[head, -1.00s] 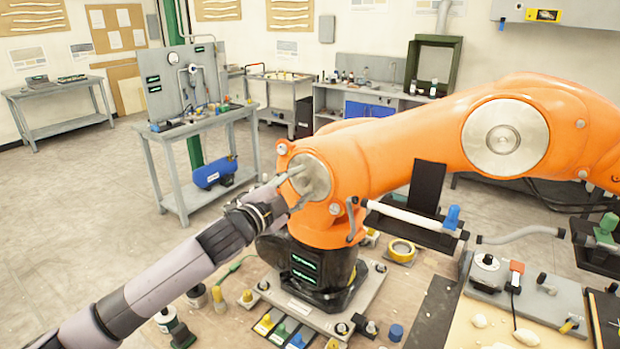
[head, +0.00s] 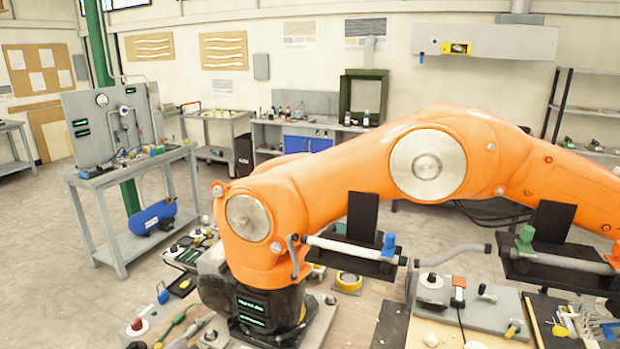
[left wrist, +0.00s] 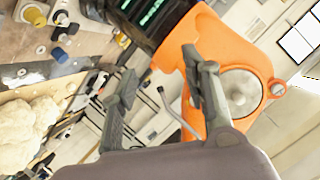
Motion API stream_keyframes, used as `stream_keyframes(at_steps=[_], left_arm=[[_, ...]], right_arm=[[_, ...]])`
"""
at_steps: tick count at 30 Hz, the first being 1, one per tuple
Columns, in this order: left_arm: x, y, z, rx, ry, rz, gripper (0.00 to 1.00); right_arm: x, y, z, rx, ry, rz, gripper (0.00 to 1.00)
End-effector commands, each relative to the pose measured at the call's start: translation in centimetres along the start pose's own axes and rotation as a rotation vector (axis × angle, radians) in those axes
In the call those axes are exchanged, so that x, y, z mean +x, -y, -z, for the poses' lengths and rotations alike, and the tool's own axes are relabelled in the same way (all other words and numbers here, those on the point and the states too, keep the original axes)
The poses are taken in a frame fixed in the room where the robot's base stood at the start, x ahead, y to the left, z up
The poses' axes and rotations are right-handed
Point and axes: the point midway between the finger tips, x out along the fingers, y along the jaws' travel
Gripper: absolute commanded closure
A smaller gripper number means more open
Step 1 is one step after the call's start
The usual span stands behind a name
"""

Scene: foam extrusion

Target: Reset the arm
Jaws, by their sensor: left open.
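The large orange robot arm (head: 330,197) stands on a black base (head: 262,308) with green-lit panels. Its long link runs to the right edge of the head view. Round silver discs cover its lower joint (head: 248,218) and its middle joint (head: 427,166). A thin grey bent handle (head: 293,256) sticks out beside the lower joint. My left gripper (left wrist: 160,70) is open and empty in the left wrist view. Behind its fingers show the orange arm (left wrist: 258,58), a silver disc and the grey handle. I cannot make the gripper out in the head view. My right gripper is not in view.
Black holders carry a white rod (head: 340,245) with a blue clamp (head: 389,245) and a grey rod (head: 570,263) with a green clamp (head: 525,238). Knobs and tools crowd the bench below. A steel cart (head: 130,170) stands left. The floor (head: 60,235) there is open.

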Motion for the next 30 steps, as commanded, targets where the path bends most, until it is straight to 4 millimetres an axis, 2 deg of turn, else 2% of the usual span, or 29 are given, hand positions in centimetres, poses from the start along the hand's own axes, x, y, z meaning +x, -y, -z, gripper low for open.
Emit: stream_keyframes(at_steps=[1, 3, 6, 12, 19, 21, 26, 30], left_arm=[[-1.2, -3.2, -2.5, -0.098, 0.093, -0.044, 0.57], [-3.2, -6.6, -5.7, -0.209, 0.227, -0.09, 0.57], [-6.3, -10.5, -9.3, -0.333, 0.397, -0.142, 0.57], [-12.2, -16.0, -13.9, -0.505, 0.656, -0.214, 0.57], [-18.9, -20.6, -16.9, -0.652, 0.905, -0.275, 0.57], [-17.0, -21.6, -18.5, -0.639, 0.903, -0.276, 0.57], [-14.5, -24.3, -21.7, -0.635, 0.916, -0.286, 0.57], [-12.5, -27.3, -25.3, -0.631, 0.933, -0.297, 0.57]], right_arm=[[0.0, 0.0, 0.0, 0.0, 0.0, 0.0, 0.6], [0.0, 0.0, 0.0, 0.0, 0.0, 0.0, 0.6], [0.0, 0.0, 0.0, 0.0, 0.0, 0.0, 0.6], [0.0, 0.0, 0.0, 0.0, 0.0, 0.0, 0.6], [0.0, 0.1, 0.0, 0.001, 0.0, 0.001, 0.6], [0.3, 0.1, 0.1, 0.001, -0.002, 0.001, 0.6], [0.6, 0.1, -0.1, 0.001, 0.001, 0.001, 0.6], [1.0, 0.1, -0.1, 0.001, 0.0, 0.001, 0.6]])
